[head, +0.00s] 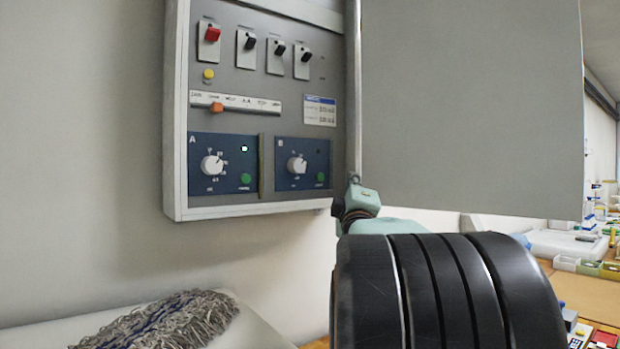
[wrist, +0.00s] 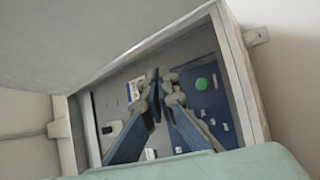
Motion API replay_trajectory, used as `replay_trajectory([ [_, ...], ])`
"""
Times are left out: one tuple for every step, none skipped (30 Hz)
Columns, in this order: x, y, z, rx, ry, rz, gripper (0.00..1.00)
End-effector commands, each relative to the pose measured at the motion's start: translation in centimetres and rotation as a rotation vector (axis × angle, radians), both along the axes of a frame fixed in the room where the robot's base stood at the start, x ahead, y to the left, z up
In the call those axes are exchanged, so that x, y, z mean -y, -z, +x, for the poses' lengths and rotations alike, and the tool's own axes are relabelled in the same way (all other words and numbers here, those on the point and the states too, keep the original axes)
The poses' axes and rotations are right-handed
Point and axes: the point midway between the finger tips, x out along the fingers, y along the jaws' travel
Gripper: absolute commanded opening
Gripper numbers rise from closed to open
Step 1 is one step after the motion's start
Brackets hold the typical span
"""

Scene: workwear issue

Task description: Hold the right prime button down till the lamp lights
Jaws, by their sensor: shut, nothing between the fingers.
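The right prime button (head: 320,177) is a small green button at the lower right of the blue plate marked B. In the wrist view a green button (wrist: 203,84), apparently the same one, stands clear on its blue plate. My gripper (wrist: 163,78) is shut and empty, its tips in front of the panel beside this button, to its left in the wrist view. I see no contact with the button. Plate A has a lit lamp (head: 244,148); I make out no lit lamp on plate B. In the head view my arm and the door's edge hide the fingers.
The open grey cabinet door (head: 470,100) stands right of the panel. A knob (head: 297,165) sits left of the button on plate B. Switches (head: 279,48) and an orange slider (head: 216,107) are higher up. A grey mop head (head: 160,322) lies below.

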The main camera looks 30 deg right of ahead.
Motion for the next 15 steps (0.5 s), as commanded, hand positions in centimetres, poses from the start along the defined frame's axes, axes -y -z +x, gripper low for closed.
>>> replay_trajectory([
  [-0.1, -0.1, 0.4, -0.002, -0.001, 0.0, 0.0],
  [-0.1, -0.2, 0.7, -0.002, -0.003, 0.0, 0.0],
  [-0.1, -0.3, 1.1, -0.002, -0.003, 0.0, 0.0],
  [-0.2, -0.3, 1.4, -0.002, -0.003, 0.0, 0.0],
  [-0.2, -0.3, 1.8, -0.003, -0.003, 0.001, 0.0],
  [-0.3, -0.4, 2.4, -0.002, -0.003, 0.001, 0.0],
  [-0.3, -0.4, 2.8, -0.003, -0.003, 0.001, 0.0],
  [-0.3, -0.4, 3.3, -0.003, -0.002, 0.002, 0.0],
  [-0.4, -0.5, 3.9, -0.003, -0.003, 0.001, 0.0],
  [-0.4, -0.5, 4.3, -0.003, -0.004, 0.001, 0.0],
  [-0.5, -0.5, 4.7, -0.001, -0.003, 0.002, 0.0],
  [-0.5, -0.5, 5.3, -0.002, -0.003, 0.001, 0.0],
  [-0.5, -0.4, 5.7, -0.003, -0.003, 0.001, 0.0],
  [-0.5, -0.4, 6.0, -0.003, -0.002, 0.001, 0.0],
  [-0.6, -0.1, 6.5, -0.001, -0.002, 0.001, 0.0],
])
